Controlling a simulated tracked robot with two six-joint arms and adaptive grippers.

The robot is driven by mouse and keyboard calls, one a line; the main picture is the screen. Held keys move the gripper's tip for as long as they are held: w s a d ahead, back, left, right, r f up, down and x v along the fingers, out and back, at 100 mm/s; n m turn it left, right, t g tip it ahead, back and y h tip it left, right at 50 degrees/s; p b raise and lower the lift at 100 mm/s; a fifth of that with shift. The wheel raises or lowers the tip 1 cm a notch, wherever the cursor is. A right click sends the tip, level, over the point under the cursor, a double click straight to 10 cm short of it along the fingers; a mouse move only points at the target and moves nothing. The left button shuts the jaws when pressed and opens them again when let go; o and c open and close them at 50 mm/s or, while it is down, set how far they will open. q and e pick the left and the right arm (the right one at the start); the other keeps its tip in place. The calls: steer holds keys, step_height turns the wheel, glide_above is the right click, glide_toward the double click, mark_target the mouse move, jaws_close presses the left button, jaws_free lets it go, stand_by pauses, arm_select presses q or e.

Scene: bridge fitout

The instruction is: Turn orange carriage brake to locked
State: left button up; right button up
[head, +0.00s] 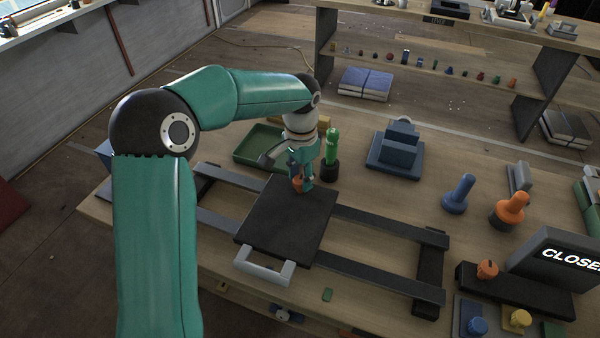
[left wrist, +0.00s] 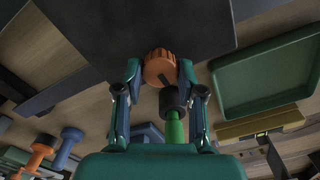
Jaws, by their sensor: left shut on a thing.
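The orange carriage brake is a ribbed knob (left wrist: 159,68) with a dark pointer mark, at the edge of the black carriage plate (head: 285,222). In the head view the knob (head: 297,184) is partly hidden by my left gripper. The carriage sits on two dark rails (head: 385,225) and has a pale handle (head: 264,268) at its front. My left gripper (head: 301,180) points down over the knob. In the left wrist view its two fingers (left wrist: 160,72) are on either side of the knob, shut on it. My right gripper is not in view.
A green-topped cylinder (head: 332,148) stands close beside my left gripper. A green tray (head: 262,145) lies behind it. A blue stepped block (head: 396,150), blue and orange pegs and a "CLOSED" sign (head: 560,258) are to the right. The table between the rails is clear.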

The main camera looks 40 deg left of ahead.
mark_target(300, 179)
arm_select(q)
steer(key=shift+m, duration=0.6)
steer(key=o, duration=1.1)
steer(key=shift+o, duration=0.2)
steer(key=shift+r, duration=0.15)
step_height(300, 179, up, 12)
steer(key=shift+f, duration=0.2)
